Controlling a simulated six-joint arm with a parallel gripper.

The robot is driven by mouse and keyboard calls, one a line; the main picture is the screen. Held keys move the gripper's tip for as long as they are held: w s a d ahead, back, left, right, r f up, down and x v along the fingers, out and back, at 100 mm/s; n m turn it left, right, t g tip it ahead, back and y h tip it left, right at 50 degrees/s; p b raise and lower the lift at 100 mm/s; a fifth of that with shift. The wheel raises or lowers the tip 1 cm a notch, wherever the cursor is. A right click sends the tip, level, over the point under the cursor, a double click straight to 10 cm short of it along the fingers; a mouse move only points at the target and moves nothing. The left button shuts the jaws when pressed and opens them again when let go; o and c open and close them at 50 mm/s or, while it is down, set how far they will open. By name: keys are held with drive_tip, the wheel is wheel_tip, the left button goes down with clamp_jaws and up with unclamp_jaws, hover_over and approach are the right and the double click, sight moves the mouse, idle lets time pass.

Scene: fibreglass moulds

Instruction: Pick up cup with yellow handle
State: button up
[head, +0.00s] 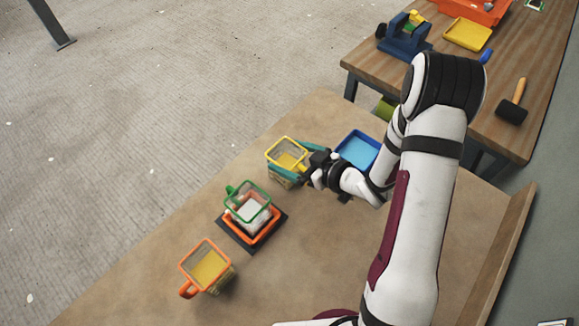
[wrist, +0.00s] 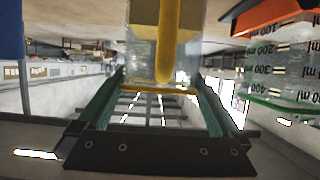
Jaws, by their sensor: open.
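The cup with the yellow handle (head: 287,146) is a clear cup with a yellow rim, upright on the brown table in the head view. In the wrist view its yellow handle (wrist: 168,40) runs down the middle, in front of the clear wall. My gripper (head: 291,172) is open, with its teal fingers on either side of this cup. In the wrist view the fingers (wrist: 163,84) also flank the cup, with gaps at the sides. I cannot tell whether either finger touches it. The cup's lower part is partly hidden by the fingers in the head view.
A green-handled cup (head: 249,187) sits over an orange-rimmed tray (head: 267,238); a cup with markings (wrist: 282,75) is close at the wrist view's right. An orange-handled cup (head: 203,250) stands nearer the front left. A blue tray (head: 358,135) lies right of my gripper.

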drive_tip(key=shift+w+a+f, duration=0.1)
drive_tip(key=shift+w+a, duration=0.1)
clamp_jaws()
idle(0.4)
